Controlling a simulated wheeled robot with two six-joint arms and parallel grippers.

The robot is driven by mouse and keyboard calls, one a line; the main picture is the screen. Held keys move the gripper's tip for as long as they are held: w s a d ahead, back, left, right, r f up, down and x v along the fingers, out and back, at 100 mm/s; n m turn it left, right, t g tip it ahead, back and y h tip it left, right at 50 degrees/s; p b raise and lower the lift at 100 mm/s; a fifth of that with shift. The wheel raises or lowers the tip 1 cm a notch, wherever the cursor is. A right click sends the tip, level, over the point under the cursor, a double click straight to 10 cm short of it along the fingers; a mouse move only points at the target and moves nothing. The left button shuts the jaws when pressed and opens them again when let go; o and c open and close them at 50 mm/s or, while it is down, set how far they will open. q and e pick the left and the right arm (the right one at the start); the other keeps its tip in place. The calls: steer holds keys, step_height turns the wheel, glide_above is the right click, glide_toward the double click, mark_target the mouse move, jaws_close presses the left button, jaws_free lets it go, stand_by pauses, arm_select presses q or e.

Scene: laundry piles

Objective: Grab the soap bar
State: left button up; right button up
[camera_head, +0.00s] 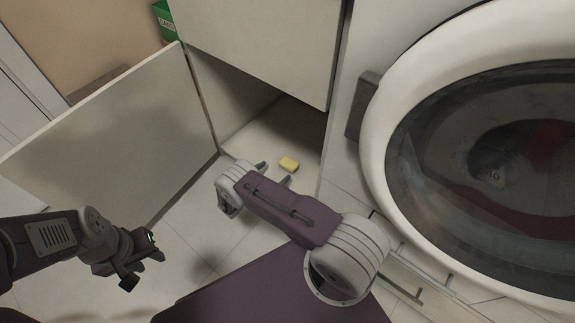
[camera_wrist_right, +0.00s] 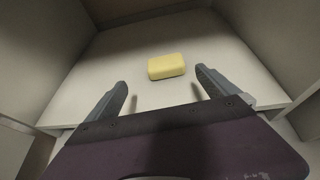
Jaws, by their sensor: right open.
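The cabinet door (camera_head: 115,140) stands open to the left. An upper panel (camera_head: 262,45) hangs above the opening. A washing machine (camera_head: 480,150) with a round glass door stands at the right. A green box (camera_head: 165,20) sits at the top. Cabinet side walls flank the soap.

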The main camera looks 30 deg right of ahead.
mark_target(287, 165)
steer(key=shift+d+f, duration=0.1)
steer(key=shift+d, duration=0.1)
steer(key=b+x, duration=0.2)
steer(key=shift+w+d+f+b, duration=0.1)
steer(key=shift+d+f+b, duration=0.15)
steer(key=shift+f+b, duration=0.1)
steer(key=shift+w+d, duration=0.2)
steer(key=shift+d, duration=0.25)
steer(key=b+x, duration=0.4)
steer(key=shift+s+d+f, duration=0.2)
steer(key=shift+s, duration=0.1)
steer(key=shift+w+d, duration=0.15)
steer(key=shift+d, duration=0.2)
steer(key=shift+r, duration=0.2)
steer(key=c, duration=1.5)
steer(key=r+p, duration=0.5)
steer(key=shift+s+a+r+p, duration=0.1)
steer(key=shift+s+r+p, duration=0.2)
steer(key=shift+s+r, duration=0.05)
steer(key=s+r+p, duration=0.1)
steer(key=s+p, duration=0.1)
steer(key=s, duration=0.1)
steer(key=s+a+r+p, duration=0.1)
steer(key=s+r+p, duration=0.1)
steer(key=s+p, duration=0.1)
steer(key=s+a+r+p, duration=0.1)
steer(key=s+r+p, duration=0.1)
steer(key=s+p, duration=0.1)
steer(key=shift+s+a+r, duration=0.15)
steer(key=shift+s, duration=0.7)
